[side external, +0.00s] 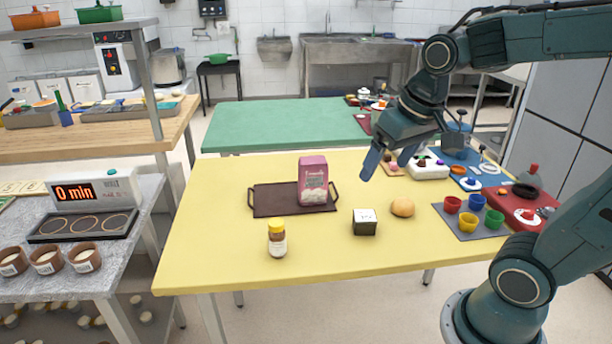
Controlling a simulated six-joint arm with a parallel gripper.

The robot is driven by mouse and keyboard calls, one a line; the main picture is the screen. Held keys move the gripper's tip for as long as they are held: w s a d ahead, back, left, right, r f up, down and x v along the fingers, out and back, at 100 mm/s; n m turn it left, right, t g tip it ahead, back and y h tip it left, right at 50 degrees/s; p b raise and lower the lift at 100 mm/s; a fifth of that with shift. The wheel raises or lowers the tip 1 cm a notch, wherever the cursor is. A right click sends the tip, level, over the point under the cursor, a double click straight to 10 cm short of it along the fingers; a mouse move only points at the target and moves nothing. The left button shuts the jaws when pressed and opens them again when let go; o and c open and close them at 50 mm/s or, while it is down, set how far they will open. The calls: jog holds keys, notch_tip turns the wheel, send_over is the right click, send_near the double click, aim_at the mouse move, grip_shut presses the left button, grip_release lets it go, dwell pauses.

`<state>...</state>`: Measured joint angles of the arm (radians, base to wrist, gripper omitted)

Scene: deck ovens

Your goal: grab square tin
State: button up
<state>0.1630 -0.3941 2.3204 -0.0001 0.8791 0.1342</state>
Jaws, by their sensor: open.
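The square tin (364,224) is a small dark box with a white top. It stands upright on the yellow table (220,265), right of the jar and just left of a round bun. My gripper (385,172) is open and empty, with its blue fingers pointing down. It hangs above the table, and in the picture it is above and slightly right of the tin, apart from it. How far it is from the tin in depth I cannot tell.
A bun (402,207) lies close beside the tin. A yellow-capped jar (277,240) stands to the left. A pink package (313,180) is on a dark tray (265,200). Coloured cups (468,222) stand on a grey mat at right. The table's front is clear.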

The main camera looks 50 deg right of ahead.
jog(key=w+d+f+m+g, duration=0.2)
jog(key=w+d+f+m, duration=0.25)
jog(key=w+d, duration=0.3)
jog(key=m+g, duration=0.2)
jog(key=m, duration=0.1)
send_over(365, 216)
notch_tip(365, 216, down, 9)
jog(key=shift+w+d+f+y, duration=0.15)
jog(key=shift+y, duration=0.15)
jog(key=shift+f, duration=4.3)
jog(key=shift+f, duration=2.6)
